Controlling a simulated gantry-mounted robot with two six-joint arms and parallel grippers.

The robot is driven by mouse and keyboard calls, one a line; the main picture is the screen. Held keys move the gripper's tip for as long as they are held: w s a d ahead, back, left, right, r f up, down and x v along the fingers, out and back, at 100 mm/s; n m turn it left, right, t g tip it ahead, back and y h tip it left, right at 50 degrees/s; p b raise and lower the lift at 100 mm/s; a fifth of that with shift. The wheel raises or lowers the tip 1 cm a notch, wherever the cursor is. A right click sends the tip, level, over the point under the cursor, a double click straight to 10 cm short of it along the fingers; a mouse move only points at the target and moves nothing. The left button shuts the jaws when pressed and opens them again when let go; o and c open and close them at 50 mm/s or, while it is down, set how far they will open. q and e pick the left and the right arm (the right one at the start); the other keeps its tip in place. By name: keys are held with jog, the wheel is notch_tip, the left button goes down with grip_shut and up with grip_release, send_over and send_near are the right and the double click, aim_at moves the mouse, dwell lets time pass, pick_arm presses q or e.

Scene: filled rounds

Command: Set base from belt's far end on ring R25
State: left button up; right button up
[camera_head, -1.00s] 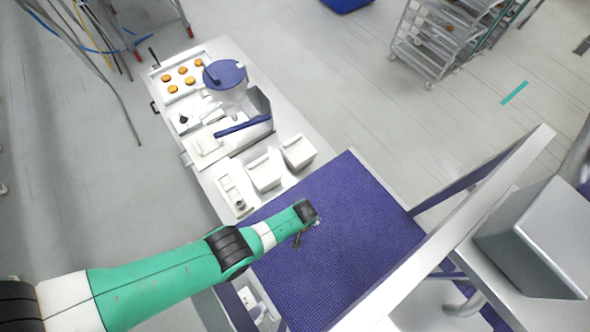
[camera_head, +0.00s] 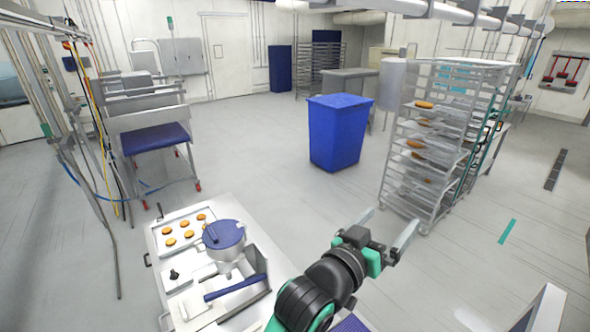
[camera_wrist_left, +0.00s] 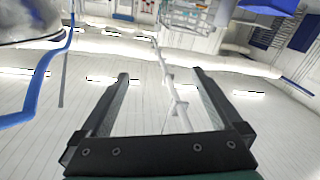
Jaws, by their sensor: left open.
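My left gripper (camera_head: 394,216) is raised over the floor area to the right of the steel table, open, with nothing between its fingers. It shows open and empty in the left wrist view too (camera_wrist_left: 161,73). Only a small corner of the purple belt (camera_head: 350,324) shows at the bottom of the head view, partly behind my arm. I see no base on that corner, and the belt's far end is out of view. Ring R25 cannot be made out. Several orange-brown rounds (camera_head: 185,224) lie on a light tray (camera_head: 160,244) on the table. My right gripper is not in view.
A blue-lidded steel hopper (camera_head: 224,238) and a blue bar (camera_head: 235,287) stand on the table left of my arm. A blue bin (camera_head: 338,132) and a wheeled tray rack (camera_head: 428,150) stand beyond. The floor between is clear.

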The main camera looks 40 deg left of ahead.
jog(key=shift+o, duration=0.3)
pick_arm(q)
jog(key=s+a+r+m+t, duration=0.3)
jog(key=s+r+t, duration=0.6)
jog(key=s+r, duration=1.3)
notch_tip(320, 180, up, 4)
jog(key=shift+s+r+h, duration=0.2)
jog(key=shift+r+h, duration=0.05)
jog(key=shift+h, duration=0.15)
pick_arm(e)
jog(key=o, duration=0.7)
